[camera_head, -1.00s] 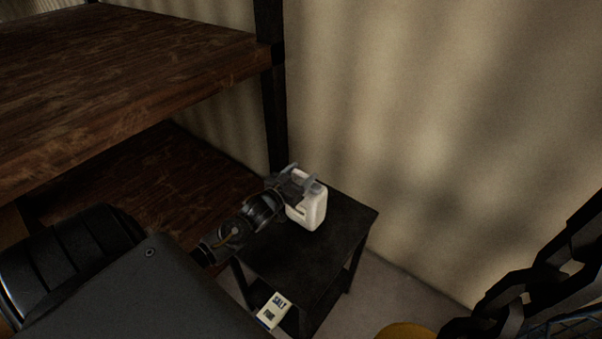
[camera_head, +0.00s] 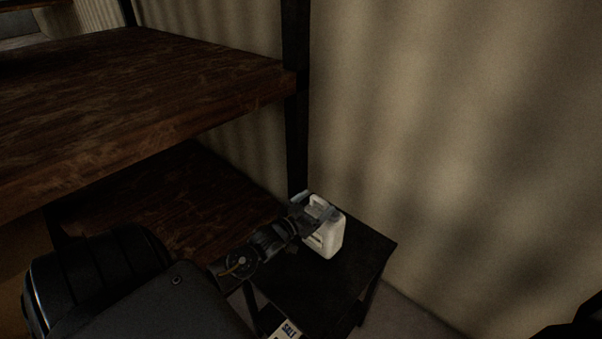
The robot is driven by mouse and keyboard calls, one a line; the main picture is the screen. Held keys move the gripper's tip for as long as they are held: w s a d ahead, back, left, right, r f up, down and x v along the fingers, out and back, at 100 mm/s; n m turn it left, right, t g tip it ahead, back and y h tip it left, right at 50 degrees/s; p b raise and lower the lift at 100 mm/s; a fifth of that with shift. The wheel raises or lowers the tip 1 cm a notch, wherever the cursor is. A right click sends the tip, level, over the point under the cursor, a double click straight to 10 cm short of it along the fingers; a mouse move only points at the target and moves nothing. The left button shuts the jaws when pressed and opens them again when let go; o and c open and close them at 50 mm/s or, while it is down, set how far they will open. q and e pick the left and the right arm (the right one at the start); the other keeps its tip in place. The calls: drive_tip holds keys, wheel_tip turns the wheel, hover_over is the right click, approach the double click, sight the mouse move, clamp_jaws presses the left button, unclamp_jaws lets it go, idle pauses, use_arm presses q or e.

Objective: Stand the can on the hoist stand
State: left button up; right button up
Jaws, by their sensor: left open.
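A white can (camera_head: 331,238) with a moulded handle stands upright on a small black stand (camera_head: 366,266) in the lower middle of the head view. My left gripper (camera_head: 319,209) is at the top of the can, its open fingers around or beside the handle; the exact contact cannot be told. The gripper hides part of the can's upper left. My right gripper is not in view.
A wooden shelf rack (camera_head: 150,90) with a dark post (camera_head: 296,110) stands at the left, close to my left arm. A corrugated wall (camera_head: 450,130) rises behind the stand.

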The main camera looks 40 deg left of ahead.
use_arm(q)
drive_tip(key=s+b, duration=0.1)
drive_tip(key=s, duration=0.8)
drive_tip(key=shift+s, duration=0.35)
drive_tip(key=shift+d, duration=0.1)
